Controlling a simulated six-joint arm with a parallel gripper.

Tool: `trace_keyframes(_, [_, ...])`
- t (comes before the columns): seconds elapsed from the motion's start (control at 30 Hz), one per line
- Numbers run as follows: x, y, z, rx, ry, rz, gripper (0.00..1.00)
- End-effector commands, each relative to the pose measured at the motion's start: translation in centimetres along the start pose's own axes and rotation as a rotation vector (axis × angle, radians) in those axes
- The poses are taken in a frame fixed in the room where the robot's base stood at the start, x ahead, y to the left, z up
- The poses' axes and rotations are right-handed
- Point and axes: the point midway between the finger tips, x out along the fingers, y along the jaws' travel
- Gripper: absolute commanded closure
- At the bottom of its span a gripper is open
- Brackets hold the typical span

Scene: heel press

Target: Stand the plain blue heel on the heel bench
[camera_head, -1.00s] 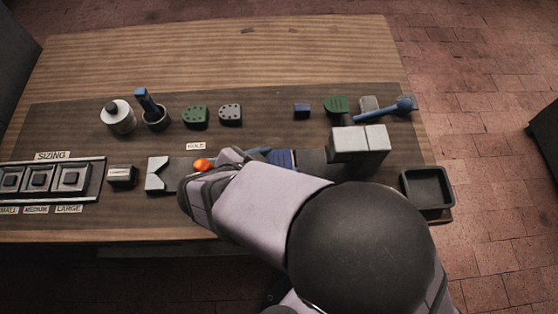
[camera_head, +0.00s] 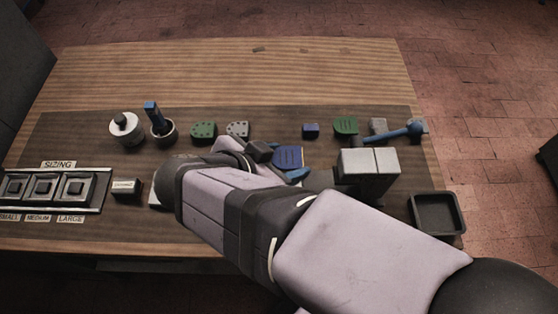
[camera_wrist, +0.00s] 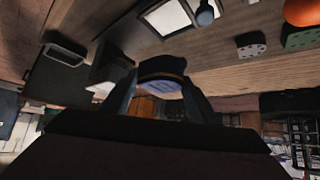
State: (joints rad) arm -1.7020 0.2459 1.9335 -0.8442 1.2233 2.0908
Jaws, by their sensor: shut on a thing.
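The blue heel (camera_head: 288,158) shows at the end of my arm, to the left of the pale two-part block (camera_head: 370,165). My gripper (camera_wrist: 163,82) is shut on the heel, which also shows between the fingers in the wrist view (camera_wrist: 163,68) with a thin orange-brown edge. It appears raised off the bench, but its exact height is unclear. My arm hides most of the area below and left of it, including nearly all of the pale notched fixture. I cannot tell for certain which surface is the heel bench.
A black tray (camera_head: 437,213) lies at the right edge. Behind are a green holed heel (camera_head: 203,131), a grey holed heel (camera_head: 238,130), a small blue block (camera_head: 311,130), a green heel (camera_head: 346,126) and a blue mallet (camera_head: 400,134). The far wooden table is mostly clear.

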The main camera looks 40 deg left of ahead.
Motion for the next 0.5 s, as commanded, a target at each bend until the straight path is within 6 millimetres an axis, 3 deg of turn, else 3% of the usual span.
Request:
trace_keyframes(0.27, [0.8,0.5,-0.7,0.018,0.001,0.02,0.73])
trace_keyframes(0.5, [4.7,1.8,-0.2,0.063,0.001,0.07,0.73])
